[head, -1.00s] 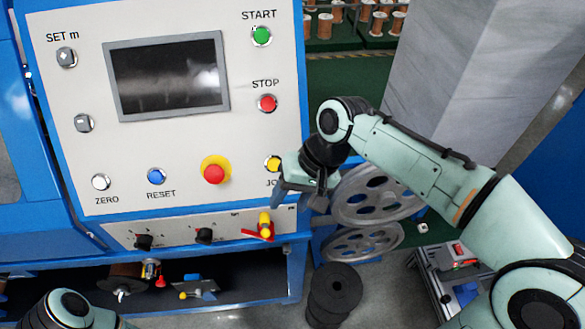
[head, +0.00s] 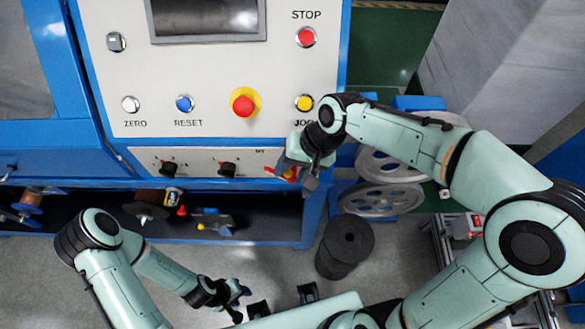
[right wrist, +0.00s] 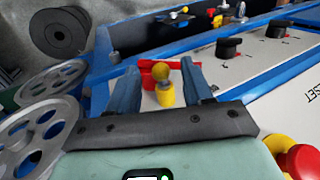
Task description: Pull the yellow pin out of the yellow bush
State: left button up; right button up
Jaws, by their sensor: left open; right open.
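My right gripper (right wrist: 158,66) is open, with one blue-grey finger on each side of the pin head. I cannot tell whether either finger touches it. In the head view, my right gripper (head: 309,180) largely covers pin and bush. My left gripper (head: 244,294) is open and empty, low in the head view, away from the panel.
Black knobs (head: 227,169) stand on the same panel. A red stop button on a yellow ring (head: 243,103) is above. A shelf under the panel holds small parts (head: 211,220).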

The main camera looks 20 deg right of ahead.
jog(key=shift+a+f, duration=0.1)
jog(key=shift+f, duration=0.15)
grip_shut()
pick_arm(q)
jog(key=shift+f, duration=0.15)
pick_arm(e)
jog(key=shift+s, duration=0.15)
pick_arm(q)
jog(key=shift+s+f, duration=0.15)
jog(key=shift+s, duration=0.05)
pick_arm(e)
jog(key=shift+s+a, duration=0.15)
jog(key=shift+s, duration=0.2)
pick_arm(q)
jog(key=shift+s+f+b, duration=0.35)
jog(key=shift+f+b, duration=0.25)
jog(key=shift+b, duration=0.1)
pick_arm(e)
jog(key=shift+s+a, duration=0.2)
jog(key=shift+s, duration=0.45)
jog(key=shift+s+a, duration=0.15)
jog(key=shift+s, duration=0.45)
pick_arm(q)
jog(key=shift+s+f, duration=0.1)
jog(key=shift+f, duration=0.05)
pick_arm(e)
jog(key=shift+s+a, duration=0.1)
jog(key=shift+s, duration=0.25)
